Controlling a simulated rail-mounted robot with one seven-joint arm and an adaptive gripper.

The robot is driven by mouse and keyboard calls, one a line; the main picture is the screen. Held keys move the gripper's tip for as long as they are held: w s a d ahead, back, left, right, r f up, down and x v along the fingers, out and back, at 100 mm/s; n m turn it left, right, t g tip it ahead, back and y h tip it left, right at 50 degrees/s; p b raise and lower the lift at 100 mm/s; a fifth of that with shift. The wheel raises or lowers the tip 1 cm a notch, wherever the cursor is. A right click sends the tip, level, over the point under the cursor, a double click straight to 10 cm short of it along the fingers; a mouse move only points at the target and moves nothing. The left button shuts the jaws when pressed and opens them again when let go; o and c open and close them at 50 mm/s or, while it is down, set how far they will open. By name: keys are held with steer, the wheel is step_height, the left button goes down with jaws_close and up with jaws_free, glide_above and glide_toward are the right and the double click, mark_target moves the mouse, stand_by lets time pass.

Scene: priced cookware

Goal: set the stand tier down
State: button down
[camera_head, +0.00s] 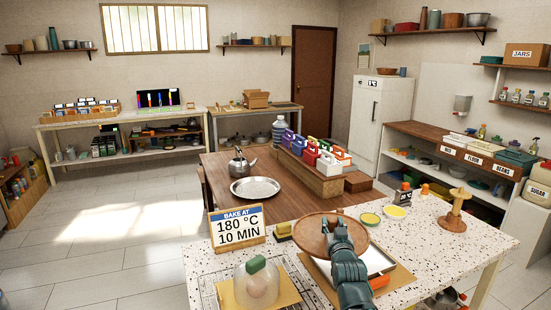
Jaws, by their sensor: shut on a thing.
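The stand tier looks like the round brown wooden disc (313,236) above the speckled table (470,250). My gripper (340,232) is shut on the disc near its right side. The wrist hides part of the disc. The disc appears above a white tray (376,261); I cannot tell how high or whether it touches anything. A wooden stand piece with a post (456,212) stands on the table to the right, apart from the disc.
A glass dome (262,284) and a sign (237,228) stand to the left. Yellow-topped round tins (395,212) and a small dark block with a tag (403,195) lie behind the tray. The table's right front part is clear.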

steer(key=shift+a, duration=0.45)
steer(key=shift+d, duration=0.1)
steer(key=shift+d, duration=0.3)
steer(key=w+d+r+m+h, duration=0.1)
steer(key=w+d+r, duration=0.3)
steer(key=d, duration=1.3)
steer(key=w+d+r+m+g+h, duration=0.1)
steer(key=w+d+r, duration=0.4)
steer(key=d, duration=1.3)
steer(key=w+d+r+m+h, duration=0.2)
steer(key=w+d+r+h, duration=0.2)
steer(key=d, duration=1.4)
steer(key=shift+w+d+r+h, duration=0.25)
steer(key=shift+r+h, duration=0.05)
steer(key=shift+r, duration=0.25)
